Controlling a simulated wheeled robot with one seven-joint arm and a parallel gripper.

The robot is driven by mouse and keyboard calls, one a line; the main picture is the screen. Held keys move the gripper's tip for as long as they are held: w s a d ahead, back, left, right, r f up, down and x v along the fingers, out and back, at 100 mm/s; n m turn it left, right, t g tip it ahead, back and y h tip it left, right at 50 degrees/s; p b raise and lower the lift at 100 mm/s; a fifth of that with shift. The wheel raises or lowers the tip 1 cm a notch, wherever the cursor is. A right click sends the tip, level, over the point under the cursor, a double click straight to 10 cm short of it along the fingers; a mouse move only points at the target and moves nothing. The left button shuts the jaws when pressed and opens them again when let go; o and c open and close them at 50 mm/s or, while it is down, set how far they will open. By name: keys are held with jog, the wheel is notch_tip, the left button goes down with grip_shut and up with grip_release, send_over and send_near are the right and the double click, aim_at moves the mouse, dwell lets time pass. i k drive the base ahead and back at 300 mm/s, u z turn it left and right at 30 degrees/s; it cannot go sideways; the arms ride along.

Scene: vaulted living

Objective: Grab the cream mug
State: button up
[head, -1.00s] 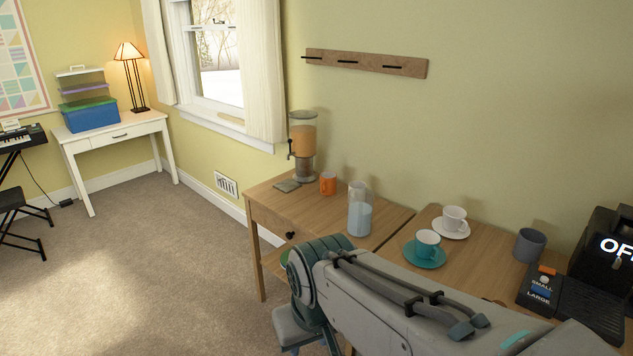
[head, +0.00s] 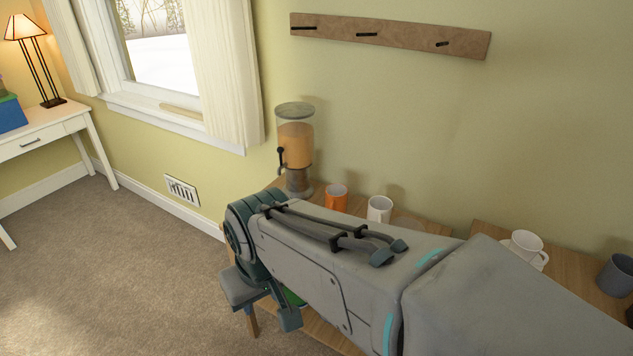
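A white to cream mug (head: 380,208) stands on the wooden table near the wall, just right of an orange mug (head: 336,197). My arm hides its lower part. A white cup (head: 526,243) on a saucer stands farther right; I cannot tell its exact shade from the mug's. My arm crosses the front of the table, and its far end drops toward the floor side.
A drink dispenser (head: 296,150) stands at the table's left end. A faint round rim (head: 408,225), perhaps the glass pitcher's, shows beside the mug. A grey mug (head: 617,274) is at far right. The carpet (head: 130,270) on the left is clear.

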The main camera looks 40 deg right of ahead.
aim_at(380, 208)
jog(key=i, duration=0.95)
jog(key=z, duration=1.65)
